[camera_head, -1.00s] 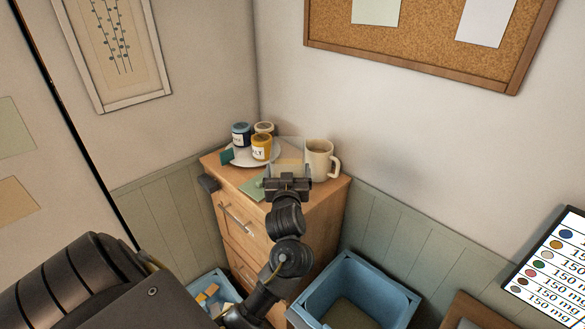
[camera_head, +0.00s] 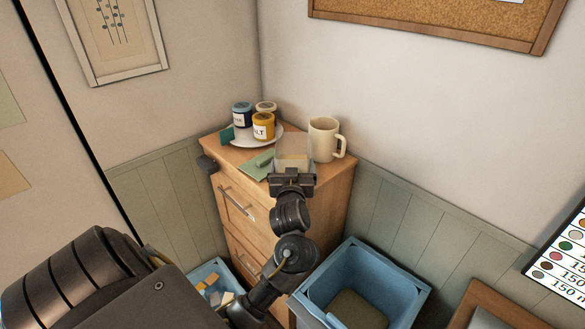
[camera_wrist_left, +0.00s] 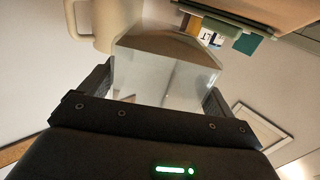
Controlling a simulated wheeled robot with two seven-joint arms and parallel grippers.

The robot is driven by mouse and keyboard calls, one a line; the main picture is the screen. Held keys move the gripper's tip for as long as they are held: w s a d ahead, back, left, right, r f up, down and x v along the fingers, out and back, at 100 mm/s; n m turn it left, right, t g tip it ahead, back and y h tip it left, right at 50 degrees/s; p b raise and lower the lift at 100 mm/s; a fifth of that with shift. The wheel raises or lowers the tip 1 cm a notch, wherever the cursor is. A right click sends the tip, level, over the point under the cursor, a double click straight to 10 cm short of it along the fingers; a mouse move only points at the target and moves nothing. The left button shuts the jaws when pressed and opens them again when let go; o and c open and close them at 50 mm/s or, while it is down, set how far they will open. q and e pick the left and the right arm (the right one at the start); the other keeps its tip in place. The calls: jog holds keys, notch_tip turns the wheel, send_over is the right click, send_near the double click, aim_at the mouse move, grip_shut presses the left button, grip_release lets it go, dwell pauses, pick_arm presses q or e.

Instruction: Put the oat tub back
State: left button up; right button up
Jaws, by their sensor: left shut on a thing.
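The oat tub (camera_head: 294,152) is a clear box with tan contents in its lower part. My left gripper (camera_head: 292,178) is shut on it at the front edge of the wooden chest top. The tub fills the middle of the left wrist view (camera_wrist_left: 165,68), between the two dark fingers (camera_wrist_left: 155,95). I cannot tell whether the tub touches the chest top. My right gripper is not in view.
A cream mug (camera_head: 323,140) stands just right of the tub on the chest (camera_head: 237,197). Behind left, a white plate (camera_head: 281,135) holds several jars (camera_head: 263,126). A green card (camera_head: 256,166) lies left of the tub. Blue bins (camera_head: 398,280) flank the chest below.

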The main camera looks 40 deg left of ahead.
pick_arm(q)
jog(key=shift+f+b, duration=0.8)
jog(key=shift+f, duration=0.55)
dwell(0.5)
jog(key=o, duration=0.9)
jog(key=b+v, duration=0.1)
jog(key=v, duration=1)
